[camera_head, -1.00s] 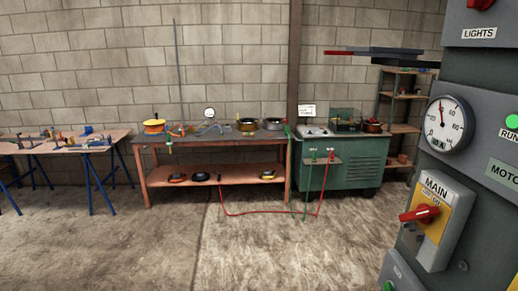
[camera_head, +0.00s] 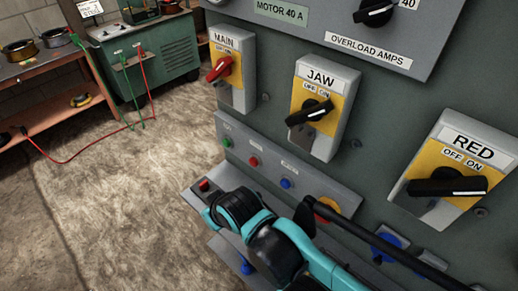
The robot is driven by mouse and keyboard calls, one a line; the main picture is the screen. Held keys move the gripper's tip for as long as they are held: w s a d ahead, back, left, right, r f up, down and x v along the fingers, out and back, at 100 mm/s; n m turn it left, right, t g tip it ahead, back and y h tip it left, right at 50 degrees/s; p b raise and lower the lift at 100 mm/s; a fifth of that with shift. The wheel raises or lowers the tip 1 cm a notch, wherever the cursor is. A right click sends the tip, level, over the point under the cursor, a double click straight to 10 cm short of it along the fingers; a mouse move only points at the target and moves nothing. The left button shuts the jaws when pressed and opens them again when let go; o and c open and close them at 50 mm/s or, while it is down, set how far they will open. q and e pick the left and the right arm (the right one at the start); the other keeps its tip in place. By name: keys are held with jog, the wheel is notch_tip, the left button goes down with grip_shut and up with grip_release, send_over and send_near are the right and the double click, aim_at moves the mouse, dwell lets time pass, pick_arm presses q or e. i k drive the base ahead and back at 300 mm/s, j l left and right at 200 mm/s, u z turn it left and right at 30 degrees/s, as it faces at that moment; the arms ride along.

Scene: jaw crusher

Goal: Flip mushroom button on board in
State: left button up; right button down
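The green-grey control board fills the right of the head view. A round red-orange button on a yellow plate (camera_head: 332,207), possibly the mushroom button, sits low on the board. My teal and black arm crosses the bottom middle in front of the board.
Rotary switches labelled MAIN (camera_head: 222,70), JAW (camera_head: 311,109) and RED (camera_head: 447,187) stick out above. A sloped strip carries small green, red and blue buttons (camera_head: 285,183). A workbench (camera_head: 60,108) and green cabinet (camera_head: 165,55) stand back left. Open floor lies left.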

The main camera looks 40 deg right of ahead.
aim_at(319, 219)
jog(key=j+z, duration=0.1)
jog(key=z, duration=0.35)
jog(key=j+z, duration=0.1)
jog(key=z, duration=0.35)
jog(key=j+z, duration=0.1)
jog(key=z, duration=0.85)
jog(key=k+j, duration=0.05)
